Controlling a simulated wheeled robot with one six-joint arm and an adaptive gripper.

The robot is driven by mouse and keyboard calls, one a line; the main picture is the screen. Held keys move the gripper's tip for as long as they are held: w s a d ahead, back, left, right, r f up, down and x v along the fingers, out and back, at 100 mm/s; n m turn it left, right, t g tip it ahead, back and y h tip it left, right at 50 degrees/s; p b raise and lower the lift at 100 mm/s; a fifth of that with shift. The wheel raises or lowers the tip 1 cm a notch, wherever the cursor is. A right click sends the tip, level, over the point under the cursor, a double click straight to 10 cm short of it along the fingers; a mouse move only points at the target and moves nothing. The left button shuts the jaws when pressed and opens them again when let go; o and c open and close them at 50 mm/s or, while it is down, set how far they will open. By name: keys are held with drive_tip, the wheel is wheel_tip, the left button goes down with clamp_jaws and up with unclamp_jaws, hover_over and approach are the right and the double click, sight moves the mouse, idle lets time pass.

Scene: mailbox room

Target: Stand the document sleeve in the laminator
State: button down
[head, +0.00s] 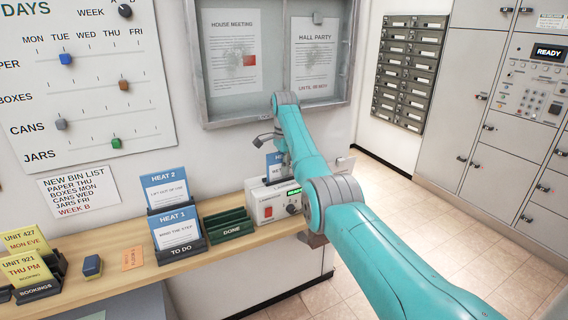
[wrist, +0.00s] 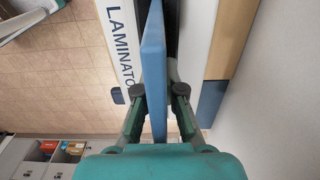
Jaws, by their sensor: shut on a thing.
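The laminator (head: 266,208) is a white box on the shelf with a red button, a dark knob and a small green display. My gripper (wrist: 157,92) is shut on a blue document sleeve (wrist: 153,45), seen edge-on between its two fingers in the wrist view. In the head view the sleeve (head: 272,166) stands upright at the laminator's top, partly hidden by my arm. The laminator's lettered top (wrist: 121,40) lies alongside the sleeve in the wrist view. I cannot tell how deep the sleeve sits in the slot.
The TO DO rack (head: 181,251) holds the blue HEAT 1 sleeve (head: 176,229) and HEAT 2 sleeve (head: 166,187). The green DONE rack (head: 229,225) beside the laminator looks empty. Booking cards (head: 27,268) stand at the shelf's left. A noticeboard (head: 268,55) hangs behind my arm.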

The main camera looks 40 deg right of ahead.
sight(284, 177)
drive_tip(key=shift+s+a+f, duration=0.1)
drive_tip(key=shift+s+f, duration=0.1)
drive_tip(key=shift+f, duration=1.55)
drive_tip(key=c, duration=1.3)
unclamp_jaws()
drive_tip(key=shift+o, duration=0.4)
drive_tip(key=shift+f, duration=0.1)
drive_tip(key=shift+w+f, duration=0.1)
wheel_tip(284, 177, up, 13)
drive_tip(key=shift+f, duration=0.1)
